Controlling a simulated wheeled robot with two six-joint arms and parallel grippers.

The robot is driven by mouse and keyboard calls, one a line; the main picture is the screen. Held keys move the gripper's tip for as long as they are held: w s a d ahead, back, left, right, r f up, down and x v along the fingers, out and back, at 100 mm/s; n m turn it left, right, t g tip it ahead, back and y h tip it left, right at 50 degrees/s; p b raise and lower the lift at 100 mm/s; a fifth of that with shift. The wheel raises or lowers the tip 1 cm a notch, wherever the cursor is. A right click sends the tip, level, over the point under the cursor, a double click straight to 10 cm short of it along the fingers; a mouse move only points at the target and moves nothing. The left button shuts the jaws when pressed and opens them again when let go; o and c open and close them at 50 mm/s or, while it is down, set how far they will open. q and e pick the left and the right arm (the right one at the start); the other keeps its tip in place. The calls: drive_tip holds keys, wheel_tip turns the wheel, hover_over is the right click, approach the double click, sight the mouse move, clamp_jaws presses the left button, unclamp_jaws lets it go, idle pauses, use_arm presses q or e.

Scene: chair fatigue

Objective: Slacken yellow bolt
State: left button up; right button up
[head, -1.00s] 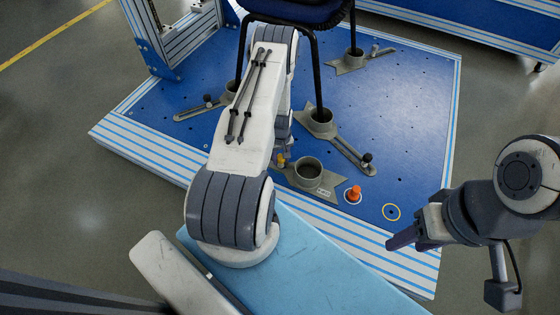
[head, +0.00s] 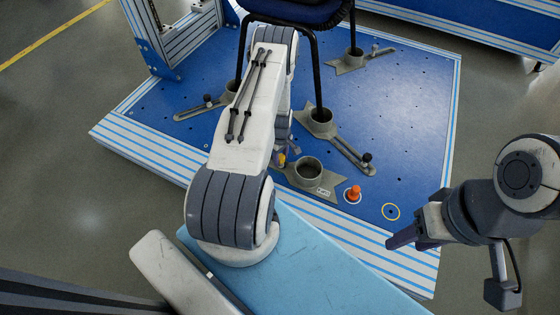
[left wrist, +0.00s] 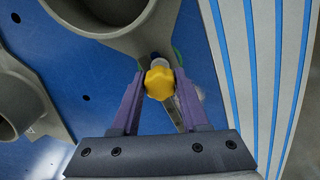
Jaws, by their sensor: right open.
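The yellow bolt (left wrist: 159,83) has a lobed yellow head and sits by a grey clamp socket (left wrist: 120,22) on the blue platform. In the left wrist view, my left gripper (left wrist: 160,88) has its purple fingers on both sides of the bolt head, seemingly touching it. In the head view, my left arm hides most of this gripper; a bit of yellow (head: 281,160) shows beside it. My right gripper (head: 405,238) is open and empty, above the platform's front right edge.
A dark chair (head: 300,12) stands with its legs in grey sockets (head: 317,122) on the blue platform (head: 405,110). The platform's right side is clear.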

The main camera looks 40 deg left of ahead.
use_arm(q)
drive_tip(key=o, duration=0.3)
drive_tip(key=m, duration=0.4)
idle(0.3)
drive_tip(key=shift+m, duration=2.1)
